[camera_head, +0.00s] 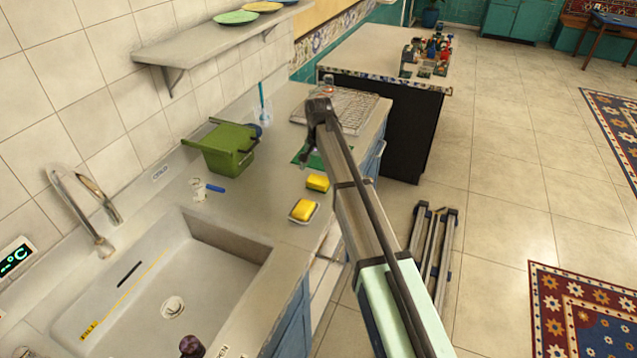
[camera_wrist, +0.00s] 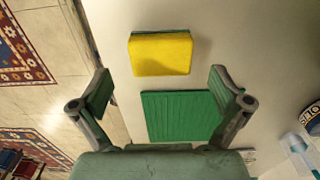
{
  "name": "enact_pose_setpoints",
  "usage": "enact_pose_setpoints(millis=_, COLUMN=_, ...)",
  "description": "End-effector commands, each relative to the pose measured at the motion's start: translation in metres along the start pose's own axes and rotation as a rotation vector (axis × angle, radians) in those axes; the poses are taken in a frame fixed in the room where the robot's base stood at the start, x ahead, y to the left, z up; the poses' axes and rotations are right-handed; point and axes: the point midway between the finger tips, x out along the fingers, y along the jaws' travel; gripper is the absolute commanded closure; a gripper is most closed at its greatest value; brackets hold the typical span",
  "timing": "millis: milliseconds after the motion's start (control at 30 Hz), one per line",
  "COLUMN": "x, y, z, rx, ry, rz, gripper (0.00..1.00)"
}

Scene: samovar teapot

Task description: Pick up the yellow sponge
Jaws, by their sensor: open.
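A yellow sponge (camera_head: 317,182) with a green layer lies flat on the grey counter beside the sink. In the wrist view the sponge (camera_wrist: 160,53) lies ahead of my fingertips, apart from both. A second yellow sponge (camera_head: 303,210) lies nearer the sink on a pale base. My gripper (camera_wrist: 161,90) is open and empty, its fingers spread wider than the sponge. A green ridged mat (camera_wrist: 183,115) shows between and below the fingers. In the head view my gripper (camera_head: 308,152) is over that green mat, partly hidden by my arm.
A green bin (camera_head: 226,148) stands by the wall. The sink (camera_head: 160,290) with its tap (camera_head: 85,210) is at lower left. A wire rack (camera_head: 347,110) lies behind my arm. The counter's front edge (camera_head: 330,215) is close to the sponges.

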Motion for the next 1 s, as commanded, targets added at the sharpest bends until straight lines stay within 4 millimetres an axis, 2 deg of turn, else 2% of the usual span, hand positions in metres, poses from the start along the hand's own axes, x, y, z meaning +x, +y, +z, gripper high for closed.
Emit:
enact_pose_setpoints(millis=400, x=0.045, y=-0.001, z=-0.002, rx=0.000, ry=-0.002, rz=0.001, gripper=0.00)
enact_pose_setpoints(millis=633, x=0.047, y=-0.001, z=-0.002, rx=0.000, ry=0.000, rz=0.000, gripper=0.00)
enact_pose_setpoints(millis=667, x=0.047, y=-0.001, z=-0.002, rx=0.000, ry=-0.001, rz=0.000, gripper=0.07)
enact_pose_setpoints(millis=700, x=0.047, y=-0.001, z=-0.002, rx=0.000, ry=-0.001, rz=0.000, gripper=0.21)
enact_pose_setpoints(millis=767, x=0.047, y=-0.001, z=-0.002, rx=0.000, ry=-0.001, rz=0.000, gripper=0.43)
enact_pose_setpoints(millis=800, x=0.047, y=-0.001, z=-0.002, rx=0.000, ry=-0.001, rz=0.001, gripper=0.46)
enact_pose_setpoints(millis=1000, x=0.047, y=-0.001, z=-0.002, rx=0.000, ry=-0.001, rz=0.001, gripper=0.47)
